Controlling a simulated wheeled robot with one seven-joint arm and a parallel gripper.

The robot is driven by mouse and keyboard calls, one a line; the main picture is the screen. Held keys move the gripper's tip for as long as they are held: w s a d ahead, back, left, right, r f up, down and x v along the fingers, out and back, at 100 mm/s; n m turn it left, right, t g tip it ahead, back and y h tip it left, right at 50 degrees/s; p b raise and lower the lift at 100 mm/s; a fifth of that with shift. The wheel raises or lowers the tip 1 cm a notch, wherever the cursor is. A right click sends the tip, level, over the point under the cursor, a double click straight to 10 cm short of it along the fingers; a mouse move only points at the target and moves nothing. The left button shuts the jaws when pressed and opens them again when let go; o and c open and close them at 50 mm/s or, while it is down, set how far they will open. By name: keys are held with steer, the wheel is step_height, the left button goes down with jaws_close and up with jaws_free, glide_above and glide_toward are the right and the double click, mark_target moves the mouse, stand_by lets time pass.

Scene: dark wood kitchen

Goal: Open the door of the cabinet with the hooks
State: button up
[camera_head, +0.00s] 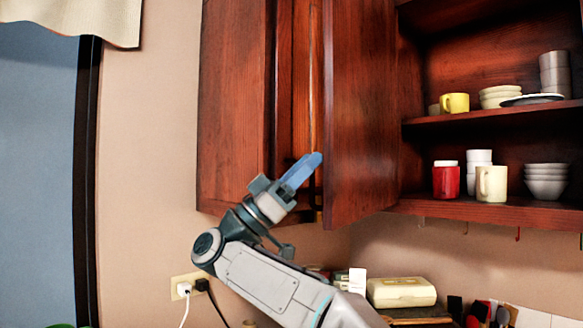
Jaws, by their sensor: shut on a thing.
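The dark red-brown wooden cabinet door (361,105) stands swung out, partly open, in the middle of the head view. Small hooks (518,234) hang under the cabinet (480,213) to its right. My gripper (306,168), with blue fingers, is at the lower left edge of this door. Its fingers are shut on the door's dark handle (318,186), which they mostly hide. The exact contact is hard to see.
A neighbouring cabinet door (235,100) is at the left. A cream box (401,292) and other items stand below. A wall socket (188,286) has cables.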

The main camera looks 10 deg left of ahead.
steer(key=shift+w+d+t, duration=0.2)
steer(key=shift+t, duration=0.1)
steer(key=shift+a+f, duration=0.15)
steer(key=shift+a, duration=0.2)
steer(key=b+v, duration=0.5)
steer(key=v, duration=0.8)
steer(key=shift+s+a, duration=0.25)
steer(key=shift+a, duration=0.15)
steer(key=shift+f, duration=0.1)
